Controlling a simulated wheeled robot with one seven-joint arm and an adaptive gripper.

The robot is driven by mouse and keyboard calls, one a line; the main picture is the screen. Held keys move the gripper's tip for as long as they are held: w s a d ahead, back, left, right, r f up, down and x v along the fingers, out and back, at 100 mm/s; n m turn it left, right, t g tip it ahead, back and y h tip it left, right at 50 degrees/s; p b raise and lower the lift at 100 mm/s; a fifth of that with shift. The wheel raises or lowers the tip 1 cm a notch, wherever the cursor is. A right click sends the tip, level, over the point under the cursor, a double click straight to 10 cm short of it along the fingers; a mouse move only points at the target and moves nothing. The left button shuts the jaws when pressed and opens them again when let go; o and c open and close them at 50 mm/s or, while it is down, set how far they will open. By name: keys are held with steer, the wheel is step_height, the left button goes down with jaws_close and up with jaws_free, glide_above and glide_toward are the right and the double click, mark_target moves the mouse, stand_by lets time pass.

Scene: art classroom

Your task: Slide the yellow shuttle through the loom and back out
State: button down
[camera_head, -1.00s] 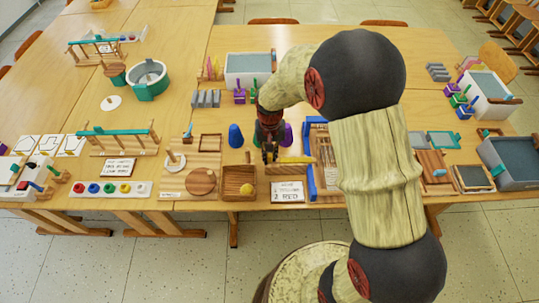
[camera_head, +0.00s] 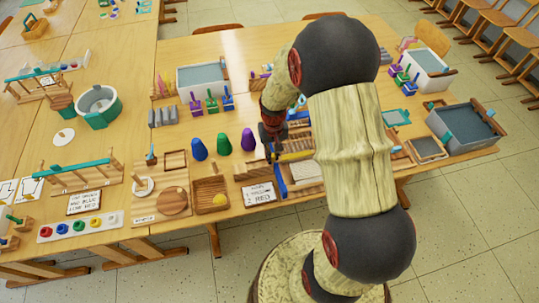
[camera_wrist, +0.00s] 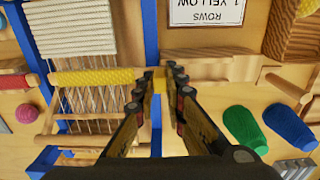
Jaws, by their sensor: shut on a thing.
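The loom has a blue frame (camera_head: 281,184), wooden bars and pale warp threads, with cream woven cloth (camera_wrist: 70,28) at one end. The yellow shuttle (camera_wrist: 95,78) lies across the warp, most of its length inside the loom. It also shows in the head view (camera_head: 295,156), partly covered by my arm. My gripper (camera_wrist: 158,76) is shut on the shuttle's end, right at the loom's blue side bar. My gripper shows in the head view (camera_head: 272,151) at the loom's left side. The shuttle's far end is unclear.
Blue (camera_head: 198,149), green (camera_head: 223,145) and purple (camera_head: 248,140) cones stand left of the loom. A pink ball (camera_wrist: 27,115) lies beyond the loom.

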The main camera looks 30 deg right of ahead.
steer(key=c, duration=1.8)
jaws_free()
steer(key=shift+d, duration=0.25)
steer(key=shift+c, duration=0.2)
step_height(320, 180, up, 12)
